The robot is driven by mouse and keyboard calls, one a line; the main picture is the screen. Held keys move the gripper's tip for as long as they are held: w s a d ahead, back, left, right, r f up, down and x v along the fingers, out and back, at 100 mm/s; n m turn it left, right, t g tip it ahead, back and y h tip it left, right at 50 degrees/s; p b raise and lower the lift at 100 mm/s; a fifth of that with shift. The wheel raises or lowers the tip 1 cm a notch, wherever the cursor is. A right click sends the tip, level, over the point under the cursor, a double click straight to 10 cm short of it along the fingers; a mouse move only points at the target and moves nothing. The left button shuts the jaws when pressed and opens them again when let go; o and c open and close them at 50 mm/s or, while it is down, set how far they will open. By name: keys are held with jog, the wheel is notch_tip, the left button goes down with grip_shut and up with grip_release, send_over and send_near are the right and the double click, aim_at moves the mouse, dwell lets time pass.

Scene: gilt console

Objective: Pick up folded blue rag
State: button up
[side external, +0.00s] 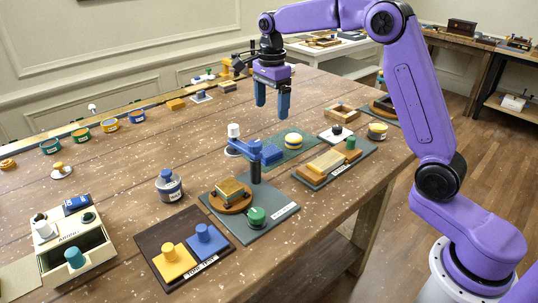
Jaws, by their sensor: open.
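A small blue block-like bundle (272,154), which looks like the folded blue rag, lies at the left part of a green mat (300,151) near the middle of the table. It is small in the picture and its folds cannot be made out. A blue fixture arm on a dark post (255,168) stands in front of it and partly overlaps it. My gripper (272,112) points down above the table, with its two blue fingers apart and nothing between them. It hangs clear above the bundle, which appears just below the fingers in the picture.
A yellow-and-white round item (293,139) sits on the mat. A white-topped post (234,132) stands left of the bundle. A grey board (270,215) with a green knob is in front, and another board (323,172) is at right. Bare wood lies left of the mat.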

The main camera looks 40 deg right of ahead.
aim_at(271, 149)
notch_tip(271, 149, down, 14)
jog(key=shift+d+f, duration=0.1)
dwell(0.5)
jog(key=c, duration=1.1)
